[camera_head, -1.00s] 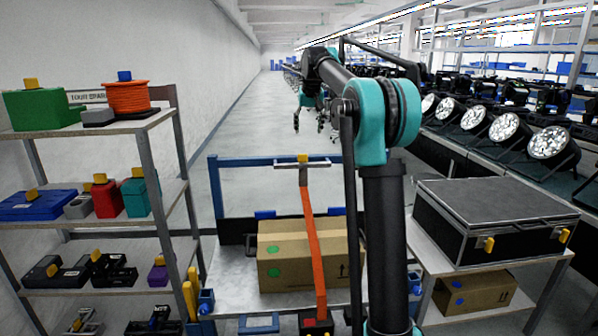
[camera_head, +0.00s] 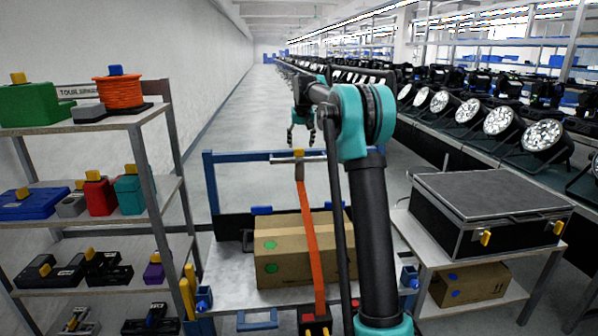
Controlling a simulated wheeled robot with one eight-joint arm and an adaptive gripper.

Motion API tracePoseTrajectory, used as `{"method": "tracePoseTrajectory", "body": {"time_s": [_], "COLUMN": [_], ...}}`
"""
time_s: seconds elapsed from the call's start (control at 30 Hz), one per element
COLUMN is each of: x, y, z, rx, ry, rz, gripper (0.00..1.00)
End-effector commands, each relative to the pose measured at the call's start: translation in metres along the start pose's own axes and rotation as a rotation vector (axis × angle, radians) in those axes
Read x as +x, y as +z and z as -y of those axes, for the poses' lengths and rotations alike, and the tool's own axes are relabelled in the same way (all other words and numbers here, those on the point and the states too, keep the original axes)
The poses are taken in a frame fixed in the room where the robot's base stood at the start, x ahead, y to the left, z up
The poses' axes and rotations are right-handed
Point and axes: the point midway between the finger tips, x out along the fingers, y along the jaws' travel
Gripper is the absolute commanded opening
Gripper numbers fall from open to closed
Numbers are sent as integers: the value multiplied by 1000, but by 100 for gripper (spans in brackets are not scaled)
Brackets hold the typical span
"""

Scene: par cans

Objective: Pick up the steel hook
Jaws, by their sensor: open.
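My gripper (camera_head: 300,139) is held out ahead on the arm, above and beyond the cart's blue rail. A small silver metal piece with a yellow tab (camera_head: 77,319) lies on the lowest visible level of the left shelf, partly cut by the bottom edge.
A shelf unit (camera_head: 139,165) with tabbed items stands left. A cart (camera_head: 228,262) carries a cardboard box (camera_head: 283,265) and an orange strap (camera_head: 311,238). A black case (camera_head: 455,240) sits on a table at right. Par cans (camera_head: 543,135) line the right side. The aisle beyond is clear.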

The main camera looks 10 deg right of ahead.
Motion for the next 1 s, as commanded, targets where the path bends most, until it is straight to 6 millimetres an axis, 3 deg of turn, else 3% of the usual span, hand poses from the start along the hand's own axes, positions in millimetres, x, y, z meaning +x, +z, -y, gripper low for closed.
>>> {"method": "tracePoseTrajectory", "body": {"time_s": [0.17, 0.43, 0.7, 1.0], "x": [12, 48, 52, 52], "y": [-1, -2, -2, -2], "z": [2, 5, 5, 5], "rx": [0, 0, 0, 0], "ry": [0, 0, 0, 0], "rz": [0, 0, 0, 0], "gripper": [62, 62, 61, 24]}}
